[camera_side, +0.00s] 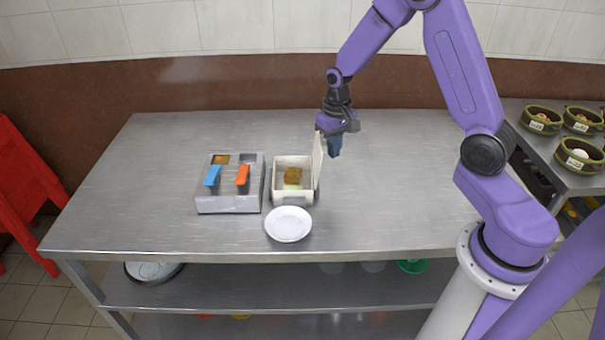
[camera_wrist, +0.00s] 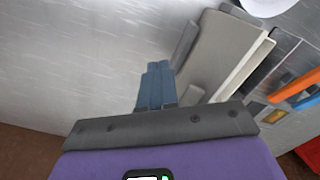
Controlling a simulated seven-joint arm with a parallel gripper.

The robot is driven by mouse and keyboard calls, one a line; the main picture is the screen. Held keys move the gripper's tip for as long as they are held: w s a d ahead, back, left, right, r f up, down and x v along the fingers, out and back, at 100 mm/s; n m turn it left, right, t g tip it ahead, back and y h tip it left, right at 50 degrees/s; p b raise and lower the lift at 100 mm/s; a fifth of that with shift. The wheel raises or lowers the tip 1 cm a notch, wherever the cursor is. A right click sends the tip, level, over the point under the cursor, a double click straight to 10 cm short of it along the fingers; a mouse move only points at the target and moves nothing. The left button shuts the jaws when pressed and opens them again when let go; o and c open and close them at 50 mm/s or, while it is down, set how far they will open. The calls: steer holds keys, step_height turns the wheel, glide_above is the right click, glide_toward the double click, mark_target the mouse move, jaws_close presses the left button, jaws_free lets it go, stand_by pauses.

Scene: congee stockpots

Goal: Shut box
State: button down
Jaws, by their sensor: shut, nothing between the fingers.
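A small white box (camera_side: 279,181) stands open near the middle of the steel table. Its lid (camera_side: 318,160) is hinged on the right side and stands roughly upright. Brown and pale food pieces lie inside the box. My gripper (camera_side: 335,152) is just right of the lid, on its outer side, pointing down. In the wrist view the gripper's blue fingers (camera_wrist: 157,82) are together and empty, and the outer face of the lid (camera_wrist: 216,52) is beside them. I cannot tell whether they touch the lid.
A steel container (camera_side: 230,200) with a blue and an orange handle stands left of the box. A white plate (camera_side: 288,224) lies in front of the box. The table (camera_side: 400,190) is clear to the right. Green bowls (camera_side: 578,154) stand on a side table at the far right.

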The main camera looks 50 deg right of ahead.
steer(key=shift+w+a, duration=1.3)
stand_by(0.4)
steer(key=shift+r, duration=3.5)
